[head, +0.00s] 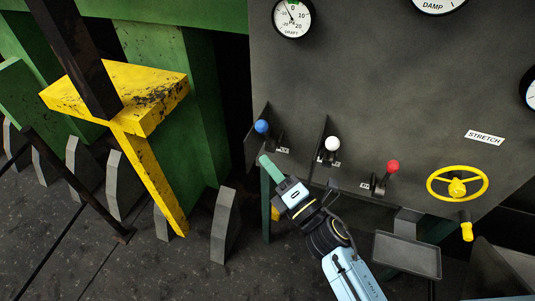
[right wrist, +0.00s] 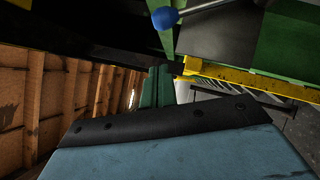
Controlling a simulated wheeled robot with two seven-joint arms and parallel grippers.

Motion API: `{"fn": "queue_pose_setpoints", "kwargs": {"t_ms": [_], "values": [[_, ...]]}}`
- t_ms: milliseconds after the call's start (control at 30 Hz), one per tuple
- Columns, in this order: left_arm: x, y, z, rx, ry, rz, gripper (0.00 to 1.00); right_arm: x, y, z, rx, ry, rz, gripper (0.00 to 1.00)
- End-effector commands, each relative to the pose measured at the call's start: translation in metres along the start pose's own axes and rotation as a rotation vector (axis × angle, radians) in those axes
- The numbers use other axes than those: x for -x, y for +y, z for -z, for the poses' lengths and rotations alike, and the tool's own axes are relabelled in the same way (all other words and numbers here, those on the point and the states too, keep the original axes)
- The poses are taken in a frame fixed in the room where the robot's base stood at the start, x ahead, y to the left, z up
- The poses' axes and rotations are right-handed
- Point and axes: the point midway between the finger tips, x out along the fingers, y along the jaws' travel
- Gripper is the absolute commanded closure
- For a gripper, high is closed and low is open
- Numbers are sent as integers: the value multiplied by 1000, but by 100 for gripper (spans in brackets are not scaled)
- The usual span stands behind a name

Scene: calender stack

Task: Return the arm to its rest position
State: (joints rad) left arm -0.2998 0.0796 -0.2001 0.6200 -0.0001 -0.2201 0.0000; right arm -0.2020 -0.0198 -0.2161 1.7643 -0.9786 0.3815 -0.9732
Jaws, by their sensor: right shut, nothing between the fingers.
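My right gripper (head: 267,163) is in front of the grey control panel (head: 385,90) in the head view. Its green fingers are shut and empty, pointing up and left. They lie just below the blue-knobbed lever (head: 261,127); I cannot tell whether they touch it. My light blue right arm (head: 345,275) comes in from the bottom. In the right wrist view the shut fingers (right wrist: 157,88) show at the middle, with the blue knob (right wrist: 165,18) above them. My left gripper is not in view.
A white-knobbed lever (head: 332,144), a red-knobbed lever (head: 392,166) and a yellow handwheel (head: 457,187) sit along the panel to the right. A grey tray (head: 407,252) is below. A yellow stand (head: 150,165) and green frame are at left.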

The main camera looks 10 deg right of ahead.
Motion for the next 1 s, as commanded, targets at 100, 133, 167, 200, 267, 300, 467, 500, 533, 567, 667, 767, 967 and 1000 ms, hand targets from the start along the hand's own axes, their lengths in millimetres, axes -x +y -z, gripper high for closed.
{"fn": "queue_pose_setpoints", "kwargs": {"t_ms": [100,133,167,200,267,300,467,500,533,567,667,767,967,1000], "values": [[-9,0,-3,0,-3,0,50,31,0,1,0,2,2,100],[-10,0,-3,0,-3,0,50,37,1,1,-1,2,1,100],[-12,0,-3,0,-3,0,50,43,1,1,-1,1,2,100],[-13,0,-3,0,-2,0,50,50,2,1,0,1,2,100],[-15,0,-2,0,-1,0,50,59,3,0,0,1,2,100],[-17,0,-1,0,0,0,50,64,4,0,0,1,1,100],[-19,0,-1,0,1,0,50,76,7,0,0,1,-1,100],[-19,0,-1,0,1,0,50,77,7,-1,0,1,-1,100],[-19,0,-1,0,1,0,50,78,7,-1,0,1,-1,100],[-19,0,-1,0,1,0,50,78,7,-1,0,1,-1,100],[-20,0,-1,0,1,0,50,79,1,0,-17,-1,11,100],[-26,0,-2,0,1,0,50,85,-30,6,-102,-14,71,100],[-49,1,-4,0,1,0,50,128,-158,36,-469,-108,337,100],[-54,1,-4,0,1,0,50,141,-185,44,-549,-138,399,100]]}}
